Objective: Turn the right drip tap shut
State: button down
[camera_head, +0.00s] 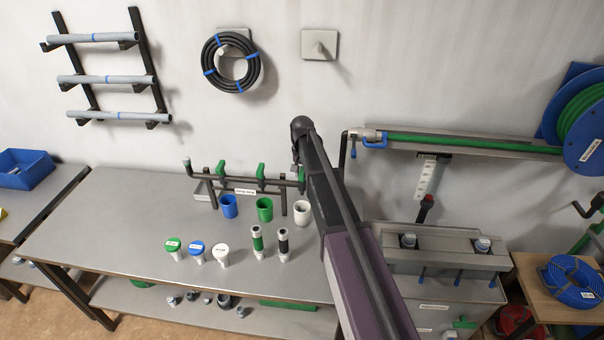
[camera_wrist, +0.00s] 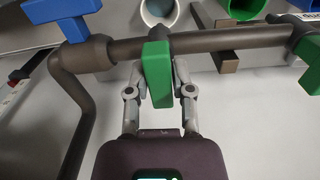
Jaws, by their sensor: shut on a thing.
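The right drip tap's green handle (camera_wrist: 157,75) sits between the two fingers of my gripper (camera_wrist: 161,70) in the wrist view. My gripper is shut on it, a finger on each flat side. The handle lies across the brown manifold pipe (camera_wrist: 215,41). In the head view, my arm hides most of my gripper, and a bit of the right tap's green handle (camera_head: 301,180) shows beside the arm. The middle green tap (camera_head: 261,171) and left green tap (camera_head: 221,169) stand further left on the manifold. The white cup (camera_head: 302,213) is below the right tap.
A blue-handled tap (camera_wrist: 72,27) stands close by on the pipe's bend in the wrist view. Green (camera_head: 264,210) and blue (camera_head: 229,207) cups stand on the bench (camera_head: 110,225), with lidded pots and two small cylinders in front. A valve box (camera_head: 445,250) is right of my arm.

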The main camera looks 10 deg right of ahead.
jog(key=c, duration=0.5)
grip_release()
jog(key=shift+n, duration=0.4)
